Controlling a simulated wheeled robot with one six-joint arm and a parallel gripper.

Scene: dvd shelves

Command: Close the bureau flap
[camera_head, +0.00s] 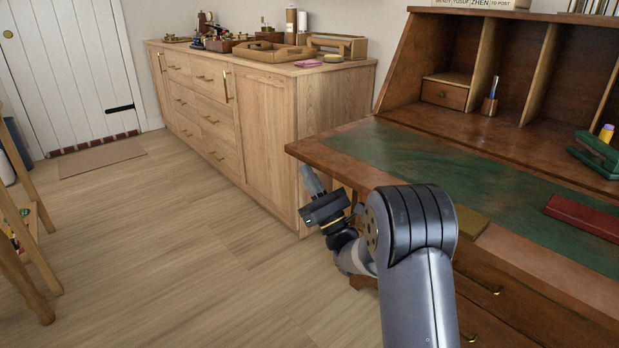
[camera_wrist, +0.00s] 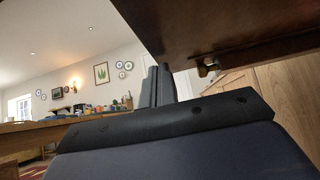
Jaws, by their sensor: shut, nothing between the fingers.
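The bureau flap (camera_head: 420,165) is open and lies flat, with a green inset writing surface and a brown wooden border. Its dark underside (camera_wrist: 215,20) fills the upper right of the wrist view, with a small brass-coloured fitting (camera_wrist: 208,67). The bureau (camera_head: 430,60) rises behind it with open compartments. My gripper (camera_head: 312,180) is shut and empty, beside the flap's left front corner in the head view. In the wrist view its fingers (camera_wrist: 157,87) point up, close together, left of the underside. I cannot tell whether they touch the flap.
A dark red flat object (camera_head: 583,217) lies on the flap's right part. A pen holder (camera_head: 489,104) and a green object (camera_head: 596,155) stand in the bureau. A light wooden sideboard (camera_head: 265,120) stands behind left. The wooden floor (camera_head: 190,250) at left is largely free.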

